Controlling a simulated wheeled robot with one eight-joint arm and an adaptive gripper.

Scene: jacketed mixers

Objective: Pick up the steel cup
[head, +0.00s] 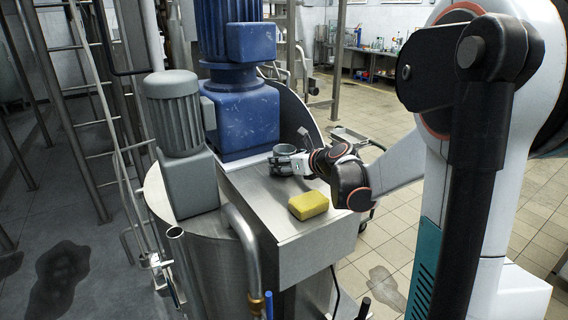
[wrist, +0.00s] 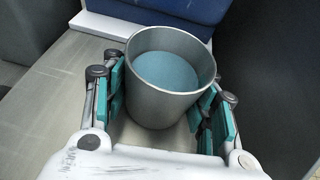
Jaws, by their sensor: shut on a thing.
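The steel cup (wrist: 169,108) is a grey metal cup with a blue-green surface inside. In the wrist view it stands upright between the teal finger pads of my gripper (wrist: 168,112). The gripper is shut on the cup's sides. In the head view the cup (head: 283,158) is small and partly hidden by my gripper (head: 300,163), at the back of the steel top beside the blue motor base. I cannot tell whether its bottom touches the steel surface.
A yellow sponge (head: 308,205) lies on the steel top (head: 262,205), nearer the front. A blue motor (head: 240,100) rises behind and left of the cup, and a grey motor (head: 180,130) stands at the left. A curved steel panel (head: 297,118) stands behind the cup.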

